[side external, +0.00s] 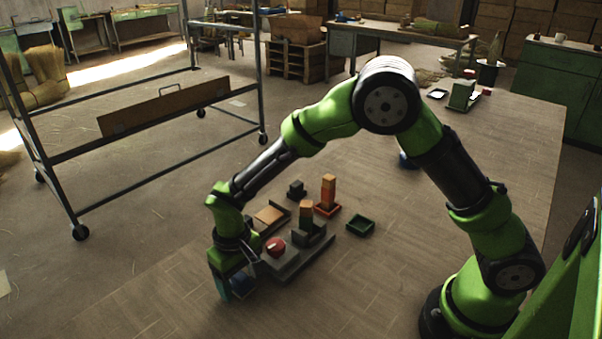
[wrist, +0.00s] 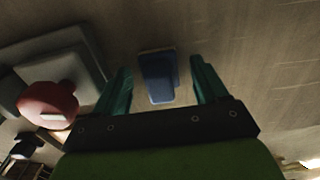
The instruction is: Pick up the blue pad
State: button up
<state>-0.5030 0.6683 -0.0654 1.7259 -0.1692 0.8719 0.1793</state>
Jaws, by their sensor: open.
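The blue pad (wrist: 159,78) lies on the table in the wrist view, a small block with a brighter blue face. My gripper (wrist: 160,75) is open, with one teal finger on each side of the pad and visible gaps between. In the side external view my gripper (side external: 232,288) points down near the table's left front, and the blue pad (side external: 241,282) shows partly behind its fingers. I cannot tell the exact height of the fingertips over the table.
A grey fixture (side external: 296,260) with a red knob (side external: 274,246) stands close beside my gripper. Behind it are an orange stack (side external: 328,190), a dark small block (side external: 296,188) and a green tray (side external: 360,225).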

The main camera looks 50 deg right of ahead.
aim_at(238, 274)
jog(key=c, duration=1.2)
jog(key=shift+o, duration=0.2)
jog(key=shift+r, duration=0.1)
jog(key=shift+r, duration=0.45)
notch_tip(238, 274, up, 2)
jog(key=shift+r, duration=0.25)
jog(key=s+d, duration=0.2)
jog(key=s, duration=0.2)
jog(key=s+d+r, duration=0.1)
jog(key=s+d, duration=0.1)
jog(key=s, duration=0.3)
jog(key=s+d, duration=0.3)
jog(key=s, duration=0.2)
jog(key=shift+s+r, duration=0.2)
jog(key=shift+r, duration=0.05)
